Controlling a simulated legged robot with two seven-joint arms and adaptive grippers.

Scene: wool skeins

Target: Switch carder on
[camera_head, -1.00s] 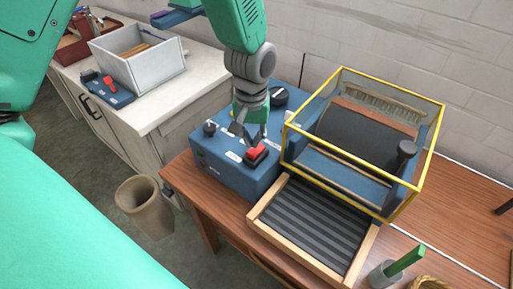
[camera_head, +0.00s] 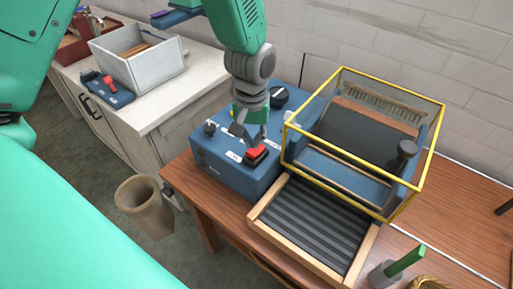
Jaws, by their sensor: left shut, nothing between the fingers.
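The carder stands on the brown wooden table. Its blue control box (camera_head: 228,168) has a red rocker switch (camera_head: 257,152) in a black housing on top, with black knobs beside it. Its drum section sits under a clear guard with a yellow frame (camera_head: 343,149), at the right of the box. My left gripper (camera_head: 252,142) points down over the control box. Its fingers are shut and empty, and the tips are at the red switch, seemingly touching it or just above it. My right gripper does not show.
A ribbed feed tray (camera_head: 312,226) with a wooden frame lies in front of the guard. A grey pot with a green handle (camera_head: 405,262) stands at the lower right. A grey bin (camera_head: 140,62) and a blue tool with a red switch (camera_head: 106,88) are on the left counter.

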